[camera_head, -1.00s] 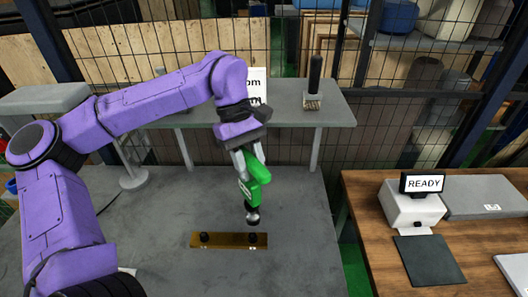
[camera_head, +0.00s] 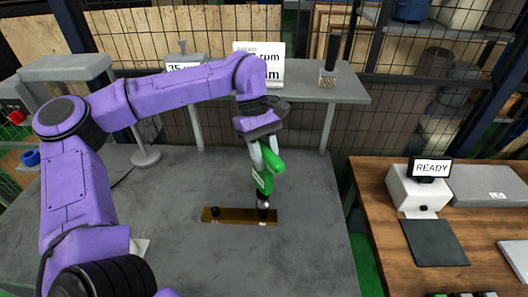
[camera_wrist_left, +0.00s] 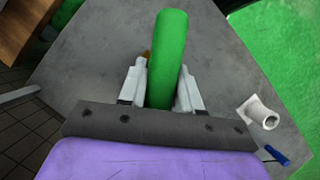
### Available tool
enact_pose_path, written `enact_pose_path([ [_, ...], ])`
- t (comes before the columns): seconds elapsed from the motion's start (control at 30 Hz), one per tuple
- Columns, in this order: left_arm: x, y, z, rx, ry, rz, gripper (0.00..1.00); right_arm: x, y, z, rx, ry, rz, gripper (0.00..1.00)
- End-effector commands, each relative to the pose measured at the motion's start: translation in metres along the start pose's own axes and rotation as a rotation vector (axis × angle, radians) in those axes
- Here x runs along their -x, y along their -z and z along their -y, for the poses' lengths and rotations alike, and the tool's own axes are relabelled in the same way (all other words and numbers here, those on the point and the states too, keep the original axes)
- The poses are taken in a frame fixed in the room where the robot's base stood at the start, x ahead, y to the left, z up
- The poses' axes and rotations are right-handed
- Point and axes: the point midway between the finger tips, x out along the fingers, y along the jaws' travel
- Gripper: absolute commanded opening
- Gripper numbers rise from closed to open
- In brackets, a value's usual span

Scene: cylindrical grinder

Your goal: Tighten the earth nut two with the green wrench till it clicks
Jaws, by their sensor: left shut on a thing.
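My left gripper (camera_head: 264,150) is shut on the green wrench (camera_head: 265,178), with a finger on each side of its handle. The wrench handle (camera_wrist_left: 167,55) also shows between the fingers in the left wrist view. The wrench stands nearly upright, its dark head at the right end of a brass bar (camera_head: 238,217) on the grey table. A dark nut (camera_head: 215,211) sits on the bar's left end, clear of the wrench. The nut at the right end is hidden by the wrench head; I cannot tell how fully it is seated. My right gripper is not in view.
A grey shelf (camera_head: 310,92) with signs and a brush (camera_head: 328,75) stands behind the bar. A wooden table (camera_head: 385,235) with a READY display (camera_head: 430,167) is at the right. The grey table (camera_head: 310,255) is clear around the bar.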

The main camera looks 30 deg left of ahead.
Motion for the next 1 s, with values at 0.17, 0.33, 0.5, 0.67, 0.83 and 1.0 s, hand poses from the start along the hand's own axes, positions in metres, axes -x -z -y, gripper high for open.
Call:
enact_pose_path([
  [0.17, 0.001, 0.000, 0.001, 0.000, -0.002, 0.000, 0.00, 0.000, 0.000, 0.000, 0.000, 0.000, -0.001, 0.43],
  [0.33, 0.000, 0.000, 0.001, 0.000, -0.002, 0.000, 0.00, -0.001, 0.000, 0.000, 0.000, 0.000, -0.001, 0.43],
  [0.5, -0.004, 0.002, 0.001, 0.000, -0.001, 0.000, 0.00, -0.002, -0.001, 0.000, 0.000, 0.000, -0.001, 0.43],
  [0.67, -0.009, 0.004, 0.001, 0.000, -0.001, 0.000, 0.00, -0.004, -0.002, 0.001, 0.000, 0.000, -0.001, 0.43],
  [0.83, -0.015, 0.006, 0.001, 0.000, -0.002, 0.000, 0.00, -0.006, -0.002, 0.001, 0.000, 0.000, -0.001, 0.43],
  [1.0, -0.020, 0.009, 0.001, 0.000, -0.002, 0.000, 0.00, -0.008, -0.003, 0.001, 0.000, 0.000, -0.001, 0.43],
])
